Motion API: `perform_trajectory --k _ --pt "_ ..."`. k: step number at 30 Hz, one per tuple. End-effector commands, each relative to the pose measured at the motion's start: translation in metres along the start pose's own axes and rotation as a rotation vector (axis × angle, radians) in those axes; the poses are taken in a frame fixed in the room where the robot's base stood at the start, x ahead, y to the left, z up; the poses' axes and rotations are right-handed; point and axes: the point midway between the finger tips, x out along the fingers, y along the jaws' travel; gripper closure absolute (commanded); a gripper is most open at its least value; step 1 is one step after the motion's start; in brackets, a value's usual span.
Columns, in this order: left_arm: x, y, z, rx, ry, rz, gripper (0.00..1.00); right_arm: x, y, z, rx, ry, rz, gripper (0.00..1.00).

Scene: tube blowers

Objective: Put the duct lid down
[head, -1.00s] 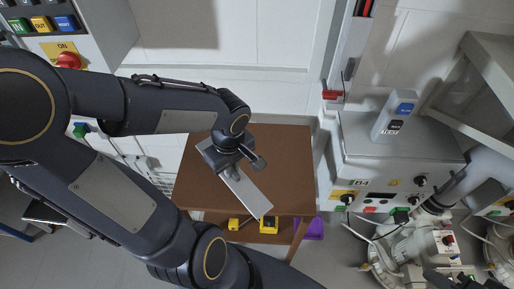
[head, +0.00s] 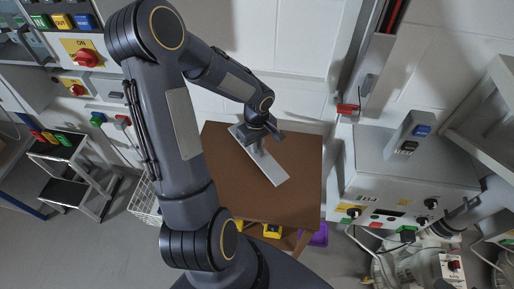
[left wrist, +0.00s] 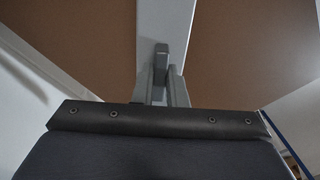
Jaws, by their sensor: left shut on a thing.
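The duct lid (head: 267,164) is a long, flat, light grey plate. In the head view it lies over the brown table top (head: 225,185), slanting from upper left to lower right. My left gripper (head: 256,135) is above its upper-left part and is shut on it. In the left wrist view the fingers (left wrist: 161,70) meet at the lid (left wrist: 165,20), which runs away from me over the brown top. I cannot tell whether the lid touches the table. My right gripper does not show.
A grey control box (head: 400,175) stands to the right of the table. Yellow items (head: 271,231) and a purple bin (head: 314,236) are below the table top. A step stool (head: 68,175) stands at the far left. The table's right and front parts are clear.

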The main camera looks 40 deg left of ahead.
Motion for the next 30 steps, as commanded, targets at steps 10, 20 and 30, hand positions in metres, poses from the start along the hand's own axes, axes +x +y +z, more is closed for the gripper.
perform_trajectory --k 10,20,30 --pt "0.037 0.005 -0.007 0.001 -0.001 -0.002 1.00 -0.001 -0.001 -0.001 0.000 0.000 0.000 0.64" --pt "0.042 0.005 -0.007 0.001 0.001 0.001 1.00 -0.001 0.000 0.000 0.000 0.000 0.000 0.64" --pt "0.043 0.005 -0.007 0.001 0.001 0.000 0.66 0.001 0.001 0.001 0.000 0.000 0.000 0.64"
